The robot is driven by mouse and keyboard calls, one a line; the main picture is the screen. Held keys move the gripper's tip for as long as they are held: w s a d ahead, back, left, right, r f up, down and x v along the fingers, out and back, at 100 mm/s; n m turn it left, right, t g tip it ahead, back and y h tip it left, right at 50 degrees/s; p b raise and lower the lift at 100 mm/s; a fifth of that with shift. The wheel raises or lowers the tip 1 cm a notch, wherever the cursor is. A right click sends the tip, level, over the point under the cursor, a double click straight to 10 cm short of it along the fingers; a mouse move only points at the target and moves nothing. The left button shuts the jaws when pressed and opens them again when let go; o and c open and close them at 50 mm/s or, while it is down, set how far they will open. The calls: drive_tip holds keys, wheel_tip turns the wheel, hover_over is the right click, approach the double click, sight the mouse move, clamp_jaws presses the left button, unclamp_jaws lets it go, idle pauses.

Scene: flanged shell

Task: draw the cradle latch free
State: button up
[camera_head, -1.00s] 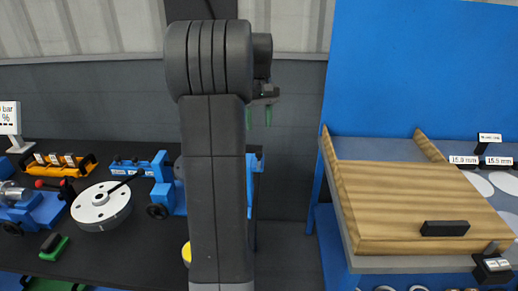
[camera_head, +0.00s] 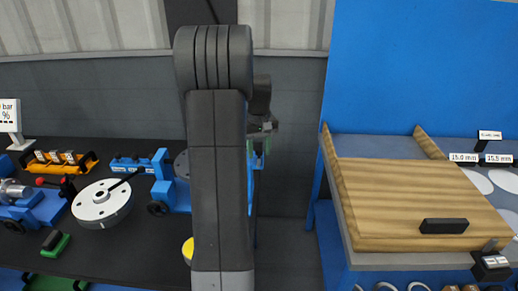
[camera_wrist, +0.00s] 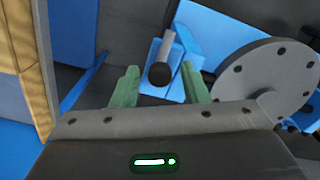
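In the wrist view, a grey pin with a round black knob (camera_wrist: 159,74), which looks like the cradle latch, stands on a blue block (camera_wrist: 182,55) of the cradle. My gripper (camera_wrist: 160,68) is open, its two green fingers apart on either side of the knob in the picture. I cannot tell the remaining distance, and no contact shows. A grey flanged disc (camera_wrist: 263,80) with bolt holes is to the right. In the head view my gripper (camera_head: 260,141) is partly behind my arm, which hides much of the blue cradle (camera_head: 178,196); the latch is not clearly seen there.
A white round flange (camera_head: 102,212) and a blue vise-like fixture (camera_head: 40,207) are on the dark bench at left. An orange tray (camera_head: 58,163) is behind them. A wooden board (camera_head: 400,195) with raised edges is on the right-hand bench, across a gap.

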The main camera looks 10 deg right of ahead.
clamp_jaws()
drive_tip(key=shift+w, duration=0.1)
drive_tip(key=shift+w+d+r+p, duration=0.1)
drive_tip(key=shift+w+d+p, duration=0.15)
drive_tip(key=shift+w+p, duration=0.4)
drive_tip(key=shift+w+d+p, duration=0.2)
drive_tip(key=shift+w+p, duration=0.05)
drive_tip(key=shift+w, duration=0.65)
drive_tip(key=shift+o, duration=0.8)
unclamp_jaws()
drive_tip(key=shift+w, duration=0.1)
wheel_tip(320, 180, up, 14)
drive_tip(key=shift+b, duration=0.45)
